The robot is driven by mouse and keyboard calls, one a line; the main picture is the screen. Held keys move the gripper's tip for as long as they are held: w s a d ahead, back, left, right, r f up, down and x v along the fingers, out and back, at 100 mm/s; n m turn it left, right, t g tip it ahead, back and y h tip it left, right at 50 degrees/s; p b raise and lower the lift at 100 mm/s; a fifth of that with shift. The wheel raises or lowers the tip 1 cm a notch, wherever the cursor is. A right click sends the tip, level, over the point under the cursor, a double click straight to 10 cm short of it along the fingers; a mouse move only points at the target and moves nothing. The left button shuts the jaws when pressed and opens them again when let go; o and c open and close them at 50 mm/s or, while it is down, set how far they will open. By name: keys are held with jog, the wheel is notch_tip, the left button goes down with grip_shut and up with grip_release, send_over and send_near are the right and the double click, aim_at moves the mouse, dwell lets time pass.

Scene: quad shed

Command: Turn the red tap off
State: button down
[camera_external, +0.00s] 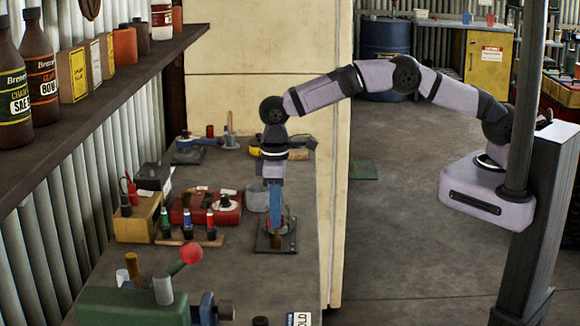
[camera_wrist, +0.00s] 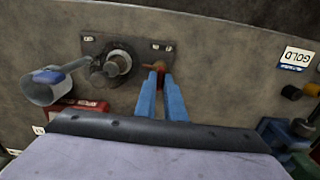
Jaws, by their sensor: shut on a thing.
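The red tap (camera_wrist: 149,68) shows in the wrist view as a small red part on a dark metal plate (camera_wrist: 95,47) with a round grey fitting (camera_wrist: 118,62) beside it. My gripper (camera_wrist: 160,76) has its two blue fingers close together at the tips, shut on the red tap. The fingertips hide part of it. In the external view my gripper (camera_external: 277,232) points straight down over the plate (camera_external: 262,246) on the bench, and the red tap cannot be made out there.
A grey cup (camera_external: 257,198) stands close behind my gripper. A red case (camera_external: 190,204) and a rack of small bottles (camera_external: 188,237) are to the left. A green machine with a red-knobbed lever (camera_external: 190,253) is in front. A GOLD label (camera_wrist: 297,58) lies on the bench.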

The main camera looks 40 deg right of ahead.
jog(key=c, duration=1.8)
grip_release()
jog(key=shift+c, duration=0.2)
jog(key=shift+r+b, duration=1.2)
jog(key=shift+r, duration=2.55)
